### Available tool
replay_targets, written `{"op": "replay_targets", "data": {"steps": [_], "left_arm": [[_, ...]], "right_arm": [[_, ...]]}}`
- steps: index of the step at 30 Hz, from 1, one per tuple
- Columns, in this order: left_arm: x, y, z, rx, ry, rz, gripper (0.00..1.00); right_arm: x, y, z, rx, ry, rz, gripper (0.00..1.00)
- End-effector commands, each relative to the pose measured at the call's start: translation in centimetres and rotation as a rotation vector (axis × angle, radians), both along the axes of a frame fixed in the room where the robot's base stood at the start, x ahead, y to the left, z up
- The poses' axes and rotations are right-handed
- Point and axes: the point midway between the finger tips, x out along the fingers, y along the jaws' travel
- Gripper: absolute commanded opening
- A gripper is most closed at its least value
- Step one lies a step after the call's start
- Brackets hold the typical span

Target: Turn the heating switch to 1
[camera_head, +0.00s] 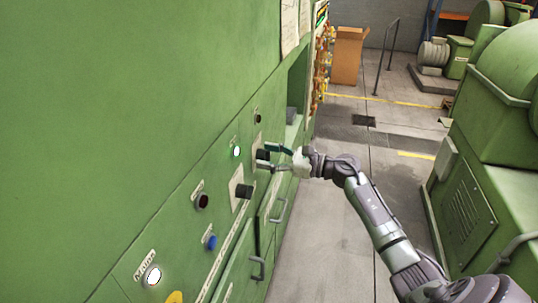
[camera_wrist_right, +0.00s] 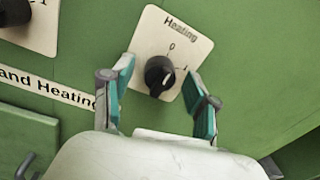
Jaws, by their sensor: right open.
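The heating switch is a black rotary knob (camera_wrist_right: 159,75) on a white plate (camera_wrist_right: 151,38) marked "Heating", "0" and "1", in the middle of the right wrist view. A pale mark shows on the knob; I cannot tell for sure which number it points to. In the head view the knob (camera_head: 262,155) sits on the green cabinet front. My right gripper (camera_wrist_right: 160,72) is open, with one teal-padded finger on each side of the knob and visible gaps between. It also shows in the head view (camera_head: 269,157), at the panel. My left gripper is out of view.
Another black switch (camera_head: 242,191) is nearer on the panel, with a blue button (camera_head: 210,242), a dark red button (camera_head: 202,201) and lit white lamps (camera_head: 152,275). Cabinet handles (camera_head: 257,268) stick out below. A green machine (camera_head: 490,180) stands right; the floor between is clear.

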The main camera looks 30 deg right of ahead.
Motion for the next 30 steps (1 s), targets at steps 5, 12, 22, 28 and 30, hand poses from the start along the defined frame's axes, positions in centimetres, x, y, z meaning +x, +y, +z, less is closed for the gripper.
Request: {"op": "replay_targets", "data": {"steps": [5, 12, 22, 28, 30], "left_arm": [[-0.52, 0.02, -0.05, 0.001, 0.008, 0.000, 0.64], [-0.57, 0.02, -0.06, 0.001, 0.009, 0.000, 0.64], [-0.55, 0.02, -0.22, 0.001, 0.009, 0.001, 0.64], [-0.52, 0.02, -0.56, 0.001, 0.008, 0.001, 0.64], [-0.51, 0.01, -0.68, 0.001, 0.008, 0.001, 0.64]], "right_arm": [[-0.03, -0.03, -0.01, 0.000, 0.000, 0.000, 0.42], [-0.04, -0.04, 0.00, 0.000, 0.000, 0.000, 0.02], [-0.06, -0.05, -0.07, 0.028, 0.026, 0.000, 0.00], [-0.07, -0.05, -0.13, 0.107, 0.097, 0.001, 0.00], [-0.06, -0.07, -0.10, 0.150, 0.132, 0.000, 0.00]]}}
